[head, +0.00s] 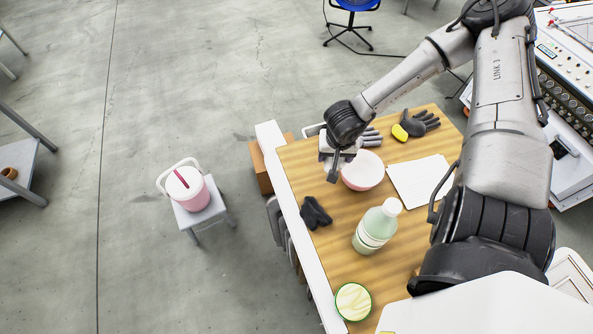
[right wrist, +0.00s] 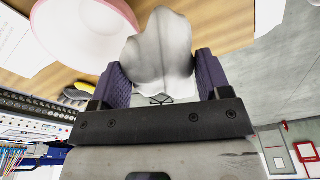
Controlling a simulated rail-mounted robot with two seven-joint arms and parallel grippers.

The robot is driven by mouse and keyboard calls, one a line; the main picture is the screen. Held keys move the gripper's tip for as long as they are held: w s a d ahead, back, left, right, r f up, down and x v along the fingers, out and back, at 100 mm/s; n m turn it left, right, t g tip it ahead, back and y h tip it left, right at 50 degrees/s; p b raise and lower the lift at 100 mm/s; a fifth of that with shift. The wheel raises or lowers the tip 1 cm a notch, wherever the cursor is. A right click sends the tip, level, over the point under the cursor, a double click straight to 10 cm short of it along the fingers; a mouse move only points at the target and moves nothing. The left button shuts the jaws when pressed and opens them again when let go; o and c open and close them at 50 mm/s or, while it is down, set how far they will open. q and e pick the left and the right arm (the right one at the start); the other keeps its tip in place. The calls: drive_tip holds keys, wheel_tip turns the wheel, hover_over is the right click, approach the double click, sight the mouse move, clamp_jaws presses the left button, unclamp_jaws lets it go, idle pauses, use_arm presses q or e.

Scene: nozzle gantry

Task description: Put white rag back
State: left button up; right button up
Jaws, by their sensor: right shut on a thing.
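The white rag (right wrist: 162,55) is bunched between the two purple fingers of my right gripper (right wrist: 158,75) in the right wrist view. In the head view my right gripper (head: 336,168) is over the far left part of the wooden table (head: 310,240), beside a pink bowl (head: 364,172). The rag is hard to make out there. The bowl also shows close to the rag in the right wrist view (right wrist: 85,30). A pink pail with a white handle (head: 188,188) stands on a small grey stool left of the table. My left gripper is not in view.
A green bottle (head: 376,228), a dark glove-like item (head: 315,212) and a green-rimmed round container (head: 353,301) stand or lie on the table. White sheets (head: 420,182), grey gloves (head: 417,123) and a yellow item (head: 400,133) lie farther back. Open floor separates table and stool.

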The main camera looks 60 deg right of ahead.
drive_tip(key=w+a+f+b, duration=0.1)
drive_tip(key=w+f+b, duration=0.1)
drive_tip(key=w+f, duration=0.15)
hover_over(296, 171)
drive_tip(key=s, duration=0.1)
wheel_tip(296, 171, down, 2)
drive_tip(key=shift+s+f, duration=0.15)
drive_tip(key=shift+f, duration=0.1)
drive_tip(key=shift+w+a+f, duration=0.15)
drive_tip(key=shift+w+f, duration=0.15)
drive_tip(key=shift+w, duration=0.15)
drive_tip(key=shift+f, duration=2.1)
drive_tip(key=shift+b, duration=0.35)
